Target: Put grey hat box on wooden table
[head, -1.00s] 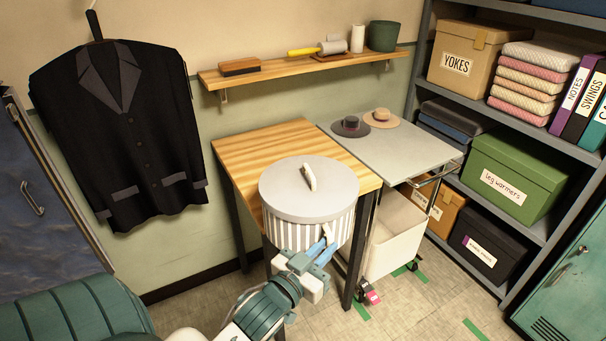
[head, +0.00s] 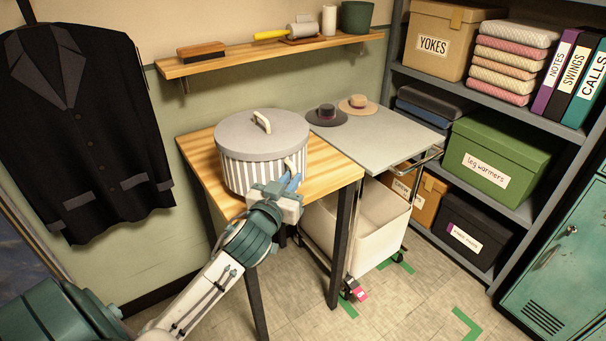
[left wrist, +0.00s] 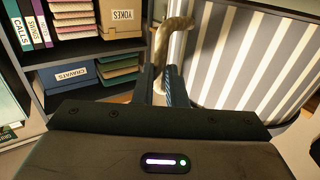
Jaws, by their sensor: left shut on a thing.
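The grey hat box (head: 250,172) is round, with grey and white striped sides and a flat grey lid with a pale handle on top. It is upright over the left and middle part of the wooden table (head: 328,168); I cannot tell if its base touches the top. My left gripper (head: 287,186) is at its near right side. In the left wrist view my left gripper (left wrist: 162,88) is shut on a curved beige side handle (left wrist: 168,45), beside the striped wall of the grey hat box (left wrist: 240,65). My right gripper is not in view.
A grey cart (head: 385,138) with two hats stands against the table's right side. A wall shelf (head: 260,58) holding a brush and a dark green pot is above the table. A black jacket (head: 85,120) hangs at left. Shelving with boxes is at right.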

